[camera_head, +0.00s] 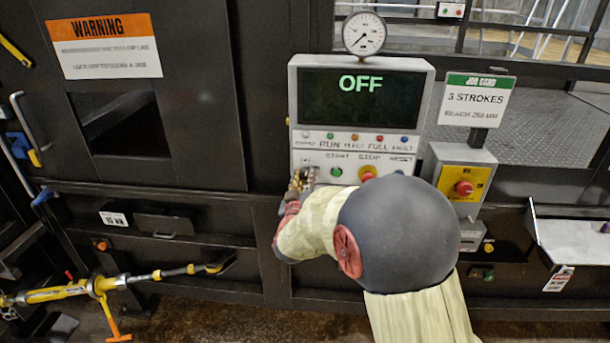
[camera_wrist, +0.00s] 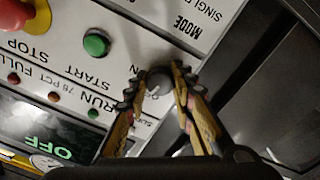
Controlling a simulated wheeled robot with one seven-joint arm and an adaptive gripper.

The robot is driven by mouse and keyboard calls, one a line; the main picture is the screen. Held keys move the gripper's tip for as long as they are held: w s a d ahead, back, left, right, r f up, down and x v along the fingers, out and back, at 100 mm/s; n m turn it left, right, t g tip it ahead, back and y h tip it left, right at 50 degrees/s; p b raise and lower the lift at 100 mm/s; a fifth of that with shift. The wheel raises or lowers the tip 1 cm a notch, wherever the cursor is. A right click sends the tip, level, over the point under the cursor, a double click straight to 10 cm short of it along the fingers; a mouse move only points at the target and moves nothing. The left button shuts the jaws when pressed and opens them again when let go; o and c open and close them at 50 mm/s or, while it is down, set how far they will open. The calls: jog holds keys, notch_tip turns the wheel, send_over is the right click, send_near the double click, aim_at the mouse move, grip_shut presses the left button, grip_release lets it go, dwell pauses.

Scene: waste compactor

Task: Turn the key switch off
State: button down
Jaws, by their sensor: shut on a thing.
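The key switch (camera_wrist: 159,82) is a dark round knob on the white control panel, beside the green start button (camera_wrist: 96,43) in the wrist view. My gripper (camera_wrist: 158,88) is shut on it, one finger on each side. In the head view my gripper (camera_head: 302,180) is at the lower left of the control box (camera_head: 293,120), and my arm and fingers hide the switch there. The display (camera_head: 360,95) reads OFF in green; it also shows in the wrist view (camera_wrist: 45,145).
A red stop button on yellow (camera_head: 367,173) is right of the green start button. A yellow emergency stop box (camera_head: 478,182) and a job card (camera_head: 478,100) stand to the right. A gauge (camera_head: 364,34) tops the box. A yellow tool (camera_head: 75,289) is at lower left.

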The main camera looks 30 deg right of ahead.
jog(key=shift+n+p, duration=0.4)
jog(key=shift+n, duration=1)
jog(key=c, duration=1.5)
grip_release()
jog(key=v, duration=1.2)
